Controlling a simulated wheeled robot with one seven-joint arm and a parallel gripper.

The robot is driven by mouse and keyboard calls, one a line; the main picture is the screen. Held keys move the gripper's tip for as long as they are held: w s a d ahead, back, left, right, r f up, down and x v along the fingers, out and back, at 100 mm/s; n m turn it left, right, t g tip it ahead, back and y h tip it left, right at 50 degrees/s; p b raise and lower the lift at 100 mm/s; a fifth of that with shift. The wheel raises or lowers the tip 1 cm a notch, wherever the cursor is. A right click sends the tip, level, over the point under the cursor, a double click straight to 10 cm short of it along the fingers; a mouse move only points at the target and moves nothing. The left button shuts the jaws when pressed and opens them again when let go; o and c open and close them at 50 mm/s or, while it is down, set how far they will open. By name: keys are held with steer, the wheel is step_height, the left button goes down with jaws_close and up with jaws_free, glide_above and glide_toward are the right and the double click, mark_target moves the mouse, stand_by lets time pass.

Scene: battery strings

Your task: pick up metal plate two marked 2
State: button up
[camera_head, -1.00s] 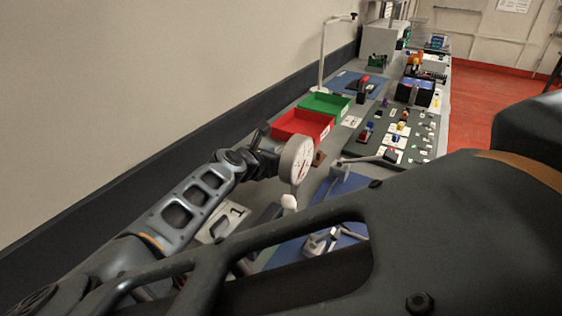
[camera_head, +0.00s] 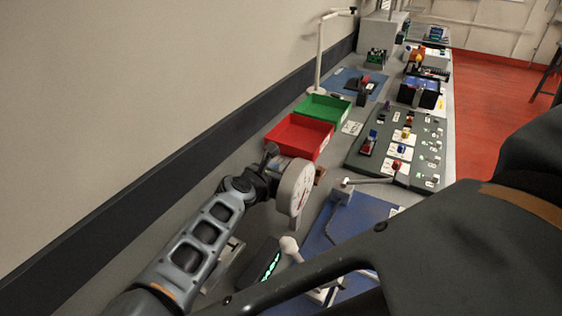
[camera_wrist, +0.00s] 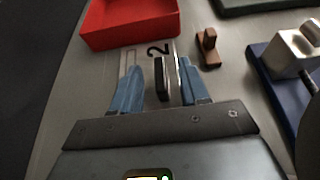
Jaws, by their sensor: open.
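Metal plate two (camera_wrist: 147,60) is light grey and lies on the bench, with a black "2" near its far end in the wrist view. A dark upright piece (camera_wrist: 161,82), seemingly its handle, stands between my fingers. My gripper (camera_wrist: 157,66) is open, with one blue finger on each side of that piece. I cannot tell whether either finger touches it. In the head view my arm reaches over the bench, and the fingers and plate two cannot be made out there.
A red bin (camera_head: 292,135) stands just beyond, and it also shows in the wrist view (camera_wrist: 130,25). A green bin (camera_head: 323,108) is behind it. A small brown block (camera_wrist: 208,48) is right of the plate. A blue mat (camera_wrist: 273,88) with a metal fixture (camera_wrist: 290,53) lies farther right.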

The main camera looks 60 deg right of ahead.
steer(key=shift+d+f, duration=0.15)
steer(key=shift+d, duration=0.1)
steer(key=shift+c, duration=0.4)
jaws_close()
